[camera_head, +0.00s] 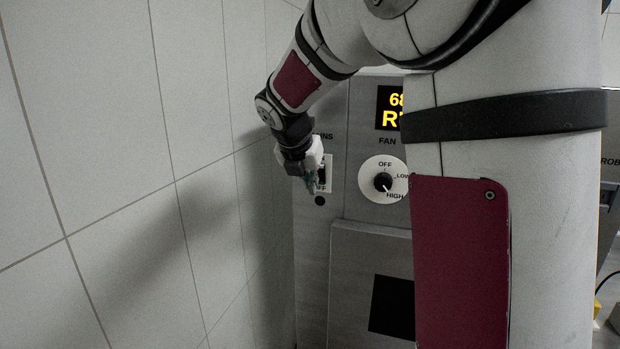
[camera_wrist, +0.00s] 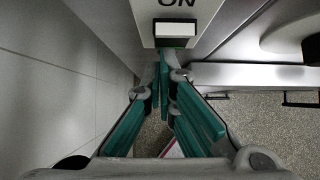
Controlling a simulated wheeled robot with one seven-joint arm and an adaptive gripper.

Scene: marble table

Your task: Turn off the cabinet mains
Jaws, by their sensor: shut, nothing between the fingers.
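The mains switch (camera_head: 322,172) is a small dark switch on a white plate at the left of the grey cabinet front. An OFF label shows below it and the MAINS label above is partly hidden by my arm. In the wrist view the switch (camera_wrist: 175,36) shows as a block with a bright face and dark edges, just under the word ON. My gripper (camera_head: 320,188) is at the plate, its fingers closed together and empty. In the wrist view my gripper's fingertips (camera_wrist: 167,62) are just below the switch; I cannot tell whether they touch it.
A fan knob (camera_head: 383,182) on a white dial, its mark toward HIGH, sits right of the switch. Above it a display (camera_head: 391,108) is lit yellow. A tiled wall (camera_head: 120,180) stands close on the left. My arm hides much of the cabinet's right side.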

